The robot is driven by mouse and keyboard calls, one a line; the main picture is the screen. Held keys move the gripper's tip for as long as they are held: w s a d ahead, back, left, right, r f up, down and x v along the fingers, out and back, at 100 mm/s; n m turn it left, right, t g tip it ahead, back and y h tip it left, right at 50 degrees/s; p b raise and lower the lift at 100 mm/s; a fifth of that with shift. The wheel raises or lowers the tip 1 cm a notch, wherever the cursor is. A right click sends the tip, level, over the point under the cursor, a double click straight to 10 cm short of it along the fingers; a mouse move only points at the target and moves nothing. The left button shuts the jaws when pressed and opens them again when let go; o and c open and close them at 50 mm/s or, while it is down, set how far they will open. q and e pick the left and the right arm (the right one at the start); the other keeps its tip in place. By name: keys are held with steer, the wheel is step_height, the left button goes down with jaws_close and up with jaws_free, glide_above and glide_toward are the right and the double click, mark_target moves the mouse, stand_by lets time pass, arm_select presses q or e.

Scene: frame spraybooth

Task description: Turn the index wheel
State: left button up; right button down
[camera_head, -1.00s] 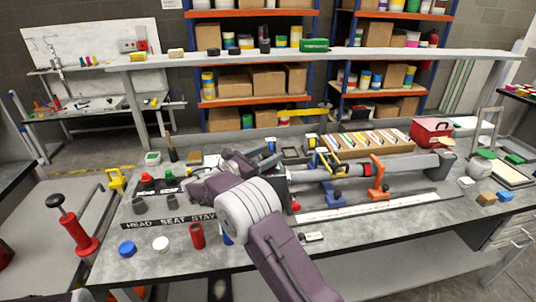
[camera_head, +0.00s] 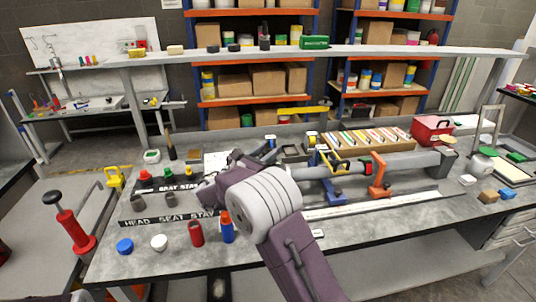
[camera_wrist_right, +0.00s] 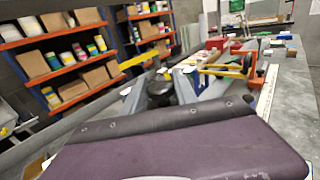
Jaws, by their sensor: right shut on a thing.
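My right gripper (camera_wrist_right: 161,88) reaches over the bench in the right wrist view, its grey fingers on either side of a dark round part (camera_wrist_right: 160,90). It is shut on this part; I cannot tell for sure whether this is the index wheel. In the head view my right arm crosses the middle of the bench, and the right gripper (camera_head: 268,153) is partly hidden behind its own wrist. A grey tube (camera_head: 427,161) lies on the bench to the right, with an orange clamp (camera_head: 379,178) and a blue clamp (camera_head: 330,187). My left gripper is out of view.
A box of coloured cards (camera_head: 372,140) and a red toolbox (camera_head: 432,129) stand at the back right.

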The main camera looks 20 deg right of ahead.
steer(key=n+t+y+b, duration=0.2)
steer(key=b, duration=0.1)
steer(key=n+t+y+b, duration=0.3)
steer(key=t+y+b, duration=0.1)
steer(key=b, duration=0.1)
steer(key=shift+f+n+b, duration=0.3)
steer(key=shift+n, duration=0.1)
steer(key=shift+r+n+t+y+b, duration=0.25)
steer(key=shift+n+t+y+b, duration=0.3)
steer(key=shift+y+b, duration=0.3)
steer(key=shift+r, duration=0.1)
steer(key=c, duration=1)
jaws_free()
steer(key=shift+c, duration=0.2)
steer(key=shift+s, duration=0.1)
steer(key=v, duration=0.9)
